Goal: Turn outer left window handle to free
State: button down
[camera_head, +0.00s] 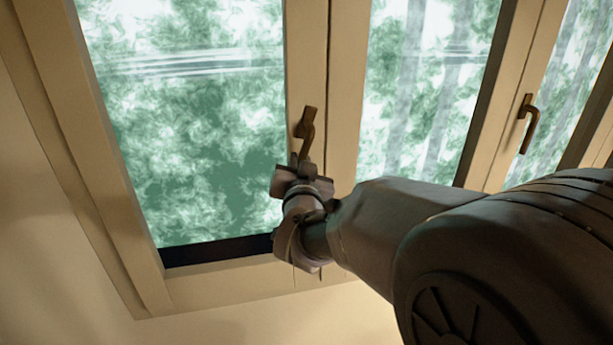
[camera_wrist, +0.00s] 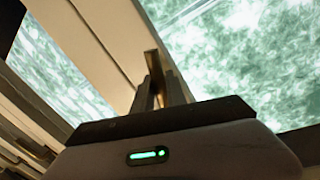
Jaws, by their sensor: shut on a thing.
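The outer left window handle (camera_head: 307,128) is dark bronze and sits on the right stile of the left window sash. Its lever hangs down from its base, close to vertical. My gripper (camera_head: 301,164) is at the lower end of this lever, shut on it. In the wrist view my gripper's fingers (camera_wrist: 161,92) close around the handle (camera_wrist: 152,63), whose end shows between and above them. The part of the lever between the fingers is hidden.
A second dark handle (camera_head: 527,122) is on the sash to the right, its lever hanging down. The left window pane (camera_head: 190,130) and middle pane (camera_head: 425,90) look closed in their frames. Plain wall (camera_head: 50,240) lies left and below.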

aim_at(274, 133)
jog(key=m, duration=0.1)
jog(key=a+b, duration=0.1)
jog(key=m+b, duration=0.1)
jog(key=shift+s+a+r+m+g+y, duration=0.25)
jog(key=shift+a+r+m+g+y, duration=0.05)
jog(key=shift+a+r, duration=0.05)
jog(key=shift+s+a+r+m+g+y+b, duration=0.2)
jog(key=shift+a+r+m+y, duration=0.3)
jog(key=shift+r+m, duration=0.85)
jog(key=shift+s+a+r+m+g+y+b, duration=0.1)
jog(key=shift+a+r+m+g+y+b, duration=0.2)
jog(key=shift+a+r+m, duration=1)
jog(key=shift+s+d+r+m+g+y+b, duration=0.15)
jog(key=shift+r+m+g+y+b, duration=0.4)
jog(key=shift+m, duration=1.6)
jog(key=shift+r+t+p, duration=0.25)
jog(key=shift+t+p, duration=0.05)
jog(key=shift+t, duration=0.05)
jog(key=c, duration=1.4)
grip_release()
jog(key=shift+o, duration=0.2)
